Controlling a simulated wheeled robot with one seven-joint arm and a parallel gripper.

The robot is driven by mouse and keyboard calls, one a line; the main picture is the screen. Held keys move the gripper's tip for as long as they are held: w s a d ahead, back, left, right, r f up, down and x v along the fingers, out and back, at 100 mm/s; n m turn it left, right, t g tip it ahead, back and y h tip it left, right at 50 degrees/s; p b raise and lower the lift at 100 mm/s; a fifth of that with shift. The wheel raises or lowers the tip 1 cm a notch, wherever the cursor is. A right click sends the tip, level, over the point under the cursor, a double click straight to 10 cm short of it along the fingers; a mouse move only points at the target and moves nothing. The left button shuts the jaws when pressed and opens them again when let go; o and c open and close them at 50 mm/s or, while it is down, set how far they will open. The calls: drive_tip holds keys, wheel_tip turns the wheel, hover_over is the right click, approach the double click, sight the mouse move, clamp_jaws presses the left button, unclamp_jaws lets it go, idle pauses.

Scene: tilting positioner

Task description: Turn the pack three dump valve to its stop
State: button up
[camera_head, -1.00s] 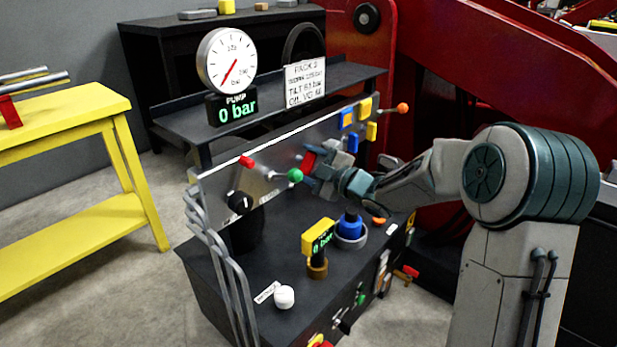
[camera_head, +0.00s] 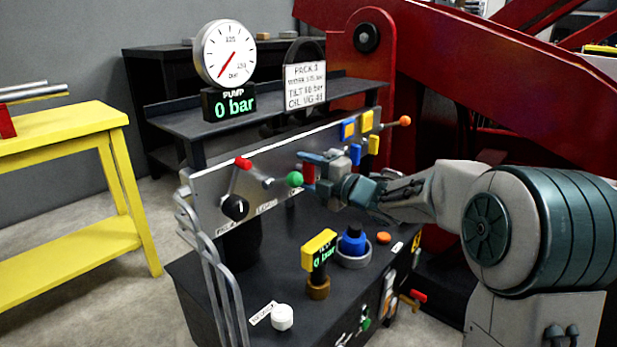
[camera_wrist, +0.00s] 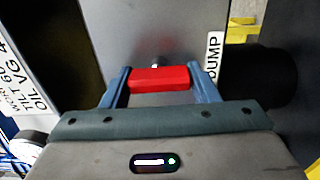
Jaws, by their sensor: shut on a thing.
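My gripper (camera_head: 312,172) is at the grey panel (camera_head: 340,134), right of the green ball knob (camera_head: 295,179). It is shut on a red handle (camera_head: 308,173). In the wrist view the red handle (camera_wrist: 159,79) lies crosswise between the two blue fingers of my gripper (camera_wrist: 160,82), touching both. A metal stem shows behind it. A white label (camera_wrist: 214,57) to its right seems to read PUMP or DUMP. I cannot read a pack three label by this handle. The pump gauge (camera_head: 225,54) and its display (camera_head: 229,104) stand behind the panel; the display reads 0 bar.
A red-tipped lever (camera_head: 243,163) and a black knob (camera_head: 235,207) are on the panel's left. Yellow and blue blocks (camera_head: 367,121) and an orange ball (camera_head: 405,120) are at its right. A tilt display (camera_head: 319,250) reads 0 bar. A yellow bench (camera_head: 65,130) stands left.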

drive_tip(key=shift+f, duration=0.15)
drive_tip(key=o, duration=1)
drive_tip(key=p+v, duration=0.4)
drive_tip(key=v, duration=1)
drive_tip(key=shift+a, duration=0.1)
